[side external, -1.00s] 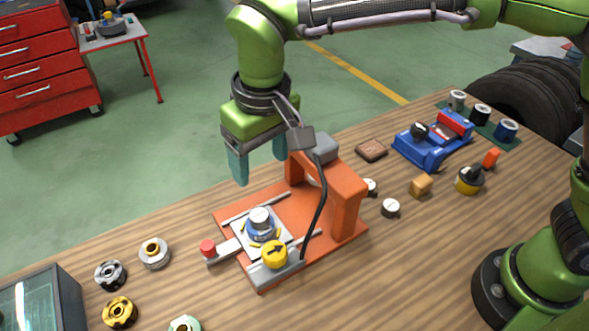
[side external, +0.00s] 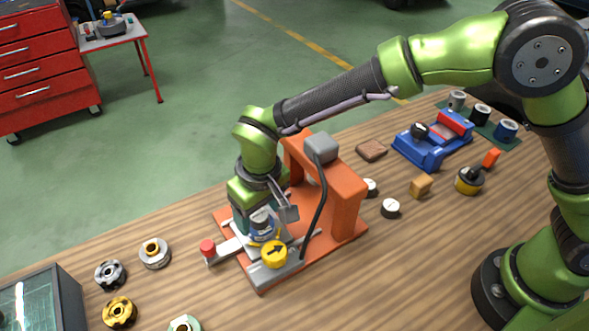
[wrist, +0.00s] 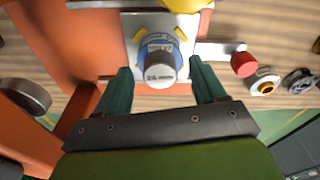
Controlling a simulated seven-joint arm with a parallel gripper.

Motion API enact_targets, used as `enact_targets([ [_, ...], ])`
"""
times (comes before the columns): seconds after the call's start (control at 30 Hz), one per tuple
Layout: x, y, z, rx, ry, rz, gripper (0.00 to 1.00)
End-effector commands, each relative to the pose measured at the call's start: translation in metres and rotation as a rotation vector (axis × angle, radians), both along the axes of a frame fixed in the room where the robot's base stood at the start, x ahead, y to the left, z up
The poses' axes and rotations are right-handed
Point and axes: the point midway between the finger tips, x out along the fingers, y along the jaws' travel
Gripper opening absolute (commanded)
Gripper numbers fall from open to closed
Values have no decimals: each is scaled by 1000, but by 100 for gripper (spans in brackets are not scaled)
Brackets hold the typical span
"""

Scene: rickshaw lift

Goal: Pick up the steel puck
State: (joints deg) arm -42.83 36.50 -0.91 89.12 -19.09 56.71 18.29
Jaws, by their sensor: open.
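The steel puck (side external: 262,219) appears to be the short silver cylinder with a blue ring around its lower part. It stands on a pale square plate (wrist: 130,24) on the orange press base (side external: 228,222). In the wrist view the puck (wrist: 159,66) shows its round top with dark markings. My gripper (wrist: 162,70) is open, with one teal finger on each side of the puck. I see gaps between fingers and puck and cannot tell whether either touches.
The orange press frame (side external: 348,196) rises close to my wrist, with a black cable in front. Several ring-shaped parts (side external: 155,253) lie left. A blue fixture (side external: 433,145) stands farther right.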

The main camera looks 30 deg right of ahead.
Motion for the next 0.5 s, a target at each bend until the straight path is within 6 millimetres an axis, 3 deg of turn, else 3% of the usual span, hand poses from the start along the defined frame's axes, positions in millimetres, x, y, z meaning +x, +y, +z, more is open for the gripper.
enact_targets([
  [0.27,1,0,-3,1,-1,0,68],
  [0.5,1,0,-3,1,-1,0,32],
])
